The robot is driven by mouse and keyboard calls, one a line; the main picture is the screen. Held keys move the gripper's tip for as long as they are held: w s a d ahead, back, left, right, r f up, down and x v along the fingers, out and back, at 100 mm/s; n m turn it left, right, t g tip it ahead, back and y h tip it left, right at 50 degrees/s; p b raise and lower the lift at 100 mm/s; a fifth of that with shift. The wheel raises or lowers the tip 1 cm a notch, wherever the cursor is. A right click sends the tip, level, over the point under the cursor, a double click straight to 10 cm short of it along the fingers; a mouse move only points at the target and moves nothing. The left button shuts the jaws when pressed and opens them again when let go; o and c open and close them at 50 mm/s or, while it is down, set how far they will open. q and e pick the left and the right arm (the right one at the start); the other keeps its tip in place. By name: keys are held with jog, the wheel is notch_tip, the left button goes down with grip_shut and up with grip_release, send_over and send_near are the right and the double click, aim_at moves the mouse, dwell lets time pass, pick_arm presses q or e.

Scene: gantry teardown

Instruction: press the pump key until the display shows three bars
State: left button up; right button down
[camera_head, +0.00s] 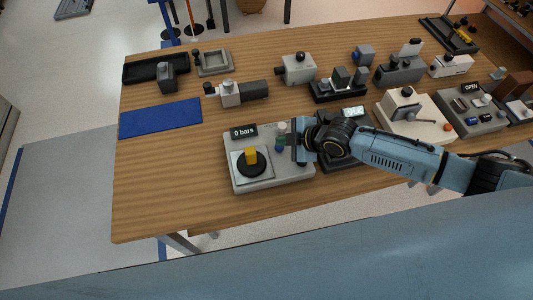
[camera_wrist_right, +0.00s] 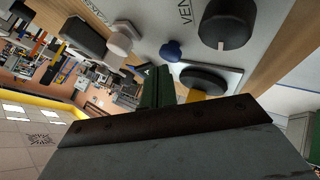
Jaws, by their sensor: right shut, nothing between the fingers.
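A pale grey pump box (camera_head: 272,176) stands at the table's front edge. Its black display (camera_head: 243,131) reads "0 bars". A black round dial with a yellow handle (camera_head: 251,157) sits on its left part. My right gripper (camera_head: 281,135) is over the box's right part, its green fingers shut and empty; they also show in the right wrist view (camera_wrist_right: 158,86). That view shows a small blue knob (camera_wrist_right: 172,50) beyond the fingertips, near letters reading "VEN". I cannot tell whether it is the pump key or whether the fingers touch it. My left gripper is out of view.
A blue mat (camera_head: 160,118) lies at the left, with a black tray (camera_head: 156,68) behind it. Several grey devices stand behind and right of the box. A cream device (camera_head: 425,122) stands near my right arm. The table's front left is bare.

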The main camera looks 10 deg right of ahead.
aim_at(283, 148)
jog(key=shift+f+b, duration=0.45)
jog(key=shift+f, duration=0.15)
dwell(0.6)
jog(key=shift+r, duration=0.1)
jog(key=shift+r+p, duration=0.9)
jog(key=shift+p, duration=0.1)
notch_tip(283, 148, up, 6)
jog(key=p, duration=0.5)
dwell(0.5)
